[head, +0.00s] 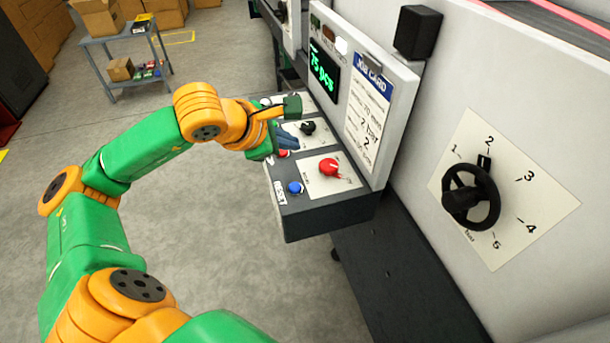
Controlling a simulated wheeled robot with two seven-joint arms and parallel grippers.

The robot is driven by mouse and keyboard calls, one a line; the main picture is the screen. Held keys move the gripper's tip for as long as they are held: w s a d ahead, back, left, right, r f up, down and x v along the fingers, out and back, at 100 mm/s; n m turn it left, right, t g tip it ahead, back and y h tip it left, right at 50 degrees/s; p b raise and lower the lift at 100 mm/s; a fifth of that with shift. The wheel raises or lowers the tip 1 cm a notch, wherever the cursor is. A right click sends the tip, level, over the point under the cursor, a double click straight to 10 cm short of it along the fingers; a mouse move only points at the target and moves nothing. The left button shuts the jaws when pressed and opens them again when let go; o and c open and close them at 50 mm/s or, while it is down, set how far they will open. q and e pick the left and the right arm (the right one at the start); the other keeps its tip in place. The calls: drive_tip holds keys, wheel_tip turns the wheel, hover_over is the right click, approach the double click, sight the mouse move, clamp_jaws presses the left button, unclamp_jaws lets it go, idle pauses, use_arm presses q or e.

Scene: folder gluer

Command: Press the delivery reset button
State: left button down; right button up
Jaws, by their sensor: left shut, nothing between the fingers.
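A blue button (295,187) sits on the near end of the grey control console (325,212). A white label (279,192) beside it seems to read "RESET". My left gripper (288,140) is shut and empty, over the console beyond the blue button and apart from it. It partly hides a red button (283,153) and some of the panel behind. My right gripper is not in view.
A red knob (329,167) and a black knob (307,127) stand on the console. Behind them rise a green display (323,71) and a job card (368,110). A black handwheel (471,196) with a numbered dial is at right. A cart (125,55) stands far left on open floor.

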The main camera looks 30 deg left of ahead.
sight(291, 189)
use_arm(q)
drive_tip(key=f+b, duration=0.2)
drive_tip(key=f, duration=0.1)
drive_tip(key=f+b, duration=0.5)
drive_tip(key=b, duration=0.1)
drive_tip(key=shift+s+f, duration=0.35)
drive_tip(key=shift+f, duration=0.05)
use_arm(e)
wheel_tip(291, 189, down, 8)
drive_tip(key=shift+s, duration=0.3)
use_arm(q)
drive_tip(key=shift+r, duration=0.1)
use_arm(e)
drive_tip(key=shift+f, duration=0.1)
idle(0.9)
use_arm(q)
drive_tip(key=shift+f+b, duration=0.4)
drive_tip(key=shift+b, duration=0.25)
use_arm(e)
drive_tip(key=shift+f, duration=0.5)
